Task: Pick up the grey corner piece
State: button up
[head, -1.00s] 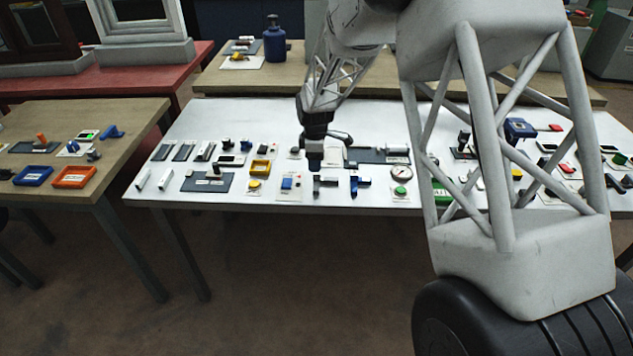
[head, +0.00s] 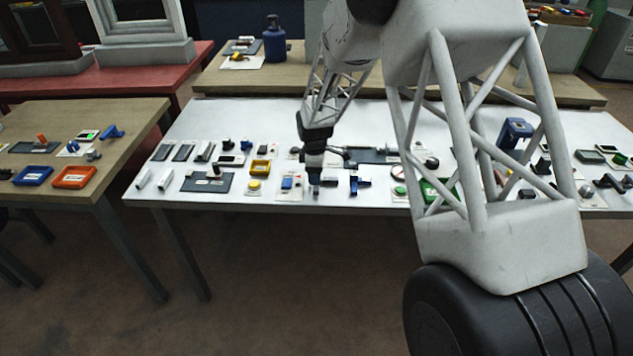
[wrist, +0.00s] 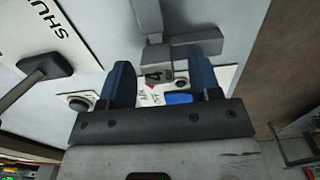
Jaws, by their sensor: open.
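The grey corner piece (wrist: 149,18) lies on the white table at the top middle of the wrist view. It has a long bar and a shorter arm reaching right. In the head view the grey corner piece (head: 329,182) is partly hidden by my gripper (head: 315,188). My gripper (wrist: 161,68) is open and points down, with its two blue fingers apart. A stub of the piece shows between the fingertips, and the shorter arm lies just beyond the right fingertip. I cannot tell whether the fingers touch it.
A panel with a blue switch (head: 288,184) stands just left of my gripper, and a blue handle piece (head: 358,184) just right. A dark grey plate (head: 372,156) lies behind. The table's front edge is close. A dark knob (wrist: 45,67) shows at the wrist view's left.

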dwell(0.3)
jog(key=c, duration=1)
jog(key=shift+r, duration=0.2)
jog(key=shift+r, duration=0.5)
notch_tip(320, 180, up, 2)
jog(key=shift+r, duration=0.1)
jog(key=s+d, duration=0.1)
jog(key=s, duration=0.4)
jog(key=s+d+r, duration=0.1)
jog(key=s+d, duration=0.1)
jog(key=s, duration=0.3)
jog(key=s+d, duration=0.1)
jog(key=s, duration=0.4)
jog(key=shift+s+d+r, duration=0.15)
jog(key=shift+s+r, duration=0.05)
